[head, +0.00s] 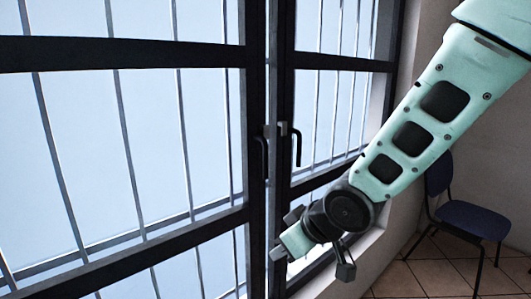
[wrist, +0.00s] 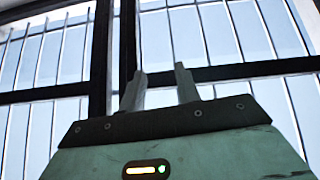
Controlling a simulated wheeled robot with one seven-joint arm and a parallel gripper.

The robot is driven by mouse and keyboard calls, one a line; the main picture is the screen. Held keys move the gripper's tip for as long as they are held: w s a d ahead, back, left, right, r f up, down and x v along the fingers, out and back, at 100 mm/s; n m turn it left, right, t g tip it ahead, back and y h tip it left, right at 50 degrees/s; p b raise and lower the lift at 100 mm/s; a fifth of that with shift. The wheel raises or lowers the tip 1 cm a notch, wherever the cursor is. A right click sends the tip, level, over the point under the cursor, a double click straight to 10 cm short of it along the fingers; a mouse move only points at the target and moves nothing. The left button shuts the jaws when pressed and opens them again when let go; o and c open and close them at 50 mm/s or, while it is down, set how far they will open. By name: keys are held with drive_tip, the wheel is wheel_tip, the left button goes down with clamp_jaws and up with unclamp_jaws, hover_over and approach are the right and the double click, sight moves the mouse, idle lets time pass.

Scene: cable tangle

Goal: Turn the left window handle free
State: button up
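The left window handle (head: 262,158) is a dark lever on the left window's frame, near the meeting of the two windows in the head view. It hangs downward from its mount. The right window handle (head: 298,146) is a similar dark lever just to its right, also hanging down. My gripper (head: 279,252) is below both handles and apart from them in the head view. In the wrist view my gripper's two grey fingers (wrist: 160,84) stand apart with nothing between them. I cannot make out either handle in the wrist view.
Dark window frames (head: 130,52) hold bright panes with thin vertical bars behind them. A pale wall and sill lie right of the windows. A blue chair (head: 470,218) stands on the tiled floor (head: 420,270) at the right, behind my arm.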

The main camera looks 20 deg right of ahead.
drive_tip(key=w+d+r+t+y+p, duration=0.2)
drive_tip(key=w+d+r+t, duration=0.35)
drive_tip(key=w, duration=0.35)
drive_tip(key=n+t+y+p, duration=0.1)
drive_tip(key=t+y, duration=0.1)
drive_tip(key=y, duration=0.3)
approach(265, 157)
drive_tip(key=p+x, duration=0.2)
drive_tip(key=x, duration=0.3)
drive_tip(key=p+x, duration=0.3)
drive_tip(key=x, duration=0.2)
drive_tip(key=shift+w+d+f, duration=0.15)
drive_tip(key=shift+w, duration=0.2)
clamp_jaws()
